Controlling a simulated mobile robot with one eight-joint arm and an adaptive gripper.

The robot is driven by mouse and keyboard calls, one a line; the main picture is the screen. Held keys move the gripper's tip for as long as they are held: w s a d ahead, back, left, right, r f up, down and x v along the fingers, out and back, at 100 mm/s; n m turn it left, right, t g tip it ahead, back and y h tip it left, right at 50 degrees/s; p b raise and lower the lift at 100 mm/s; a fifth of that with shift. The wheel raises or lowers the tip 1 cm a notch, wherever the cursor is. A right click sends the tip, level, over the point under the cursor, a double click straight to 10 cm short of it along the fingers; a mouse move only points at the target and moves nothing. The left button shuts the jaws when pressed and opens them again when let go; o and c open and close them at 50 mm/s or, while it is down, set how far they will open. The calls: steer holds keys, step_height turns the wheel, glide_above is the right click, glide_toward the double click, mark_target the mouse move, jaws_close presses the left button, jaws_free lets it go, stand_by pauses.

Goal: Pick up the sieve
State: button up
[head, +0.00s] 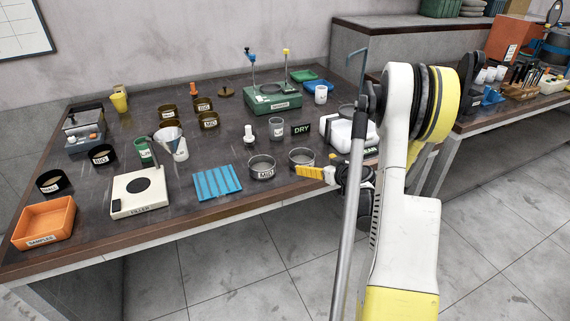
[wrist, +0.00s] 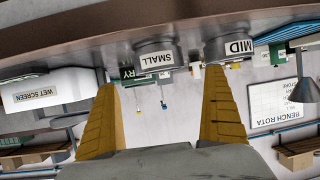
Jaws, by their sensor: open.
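Two round metal sieve-like pans stand near the table's front edge. One is labelled MID (head: 261,168) and the other, to its right, is partly behind my gripper (head: 312,172). In the wrist view, which is upside down, the pan labelled SMALL (wrist: 154,59) appears between my two yellow fingers (wrist: 160,90), beyond their tips. The MID pan (wrist: 229,48) appears behind the right finger's tip. My gripper is open and empty, at the front edge beside the right-hand pan. I cannot tell whether a finger touches it.
A white wet-screen unit (head: 350,134) is close on the right.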

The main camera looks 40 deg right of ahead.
mark_target(309, 162)
steer(key=x, duration=0.3)
steer(key=b+x, duration=0.1)
steer(key=x, duration=0.1)
steer(key=shift+w+d+f+b, duration=0.15)
steer(key=shift+w+f+b, duration=0.05)
steer(key=shift+f+b, duration=0.15)
steer(key=b+x, duration=0.1)
steer(key=x, duration=0.1)
steer(key=b+x, duration=0.1)
steer(key=x, duration=0.1)
steer(key=shift+w+f, duration=0.15)
steer(key=shift+f, duration=0.35)
steer(key=shift+w, duration=0.25)
steer(key=shift+r, duration=0.1)
steer(key=c, duration=1)
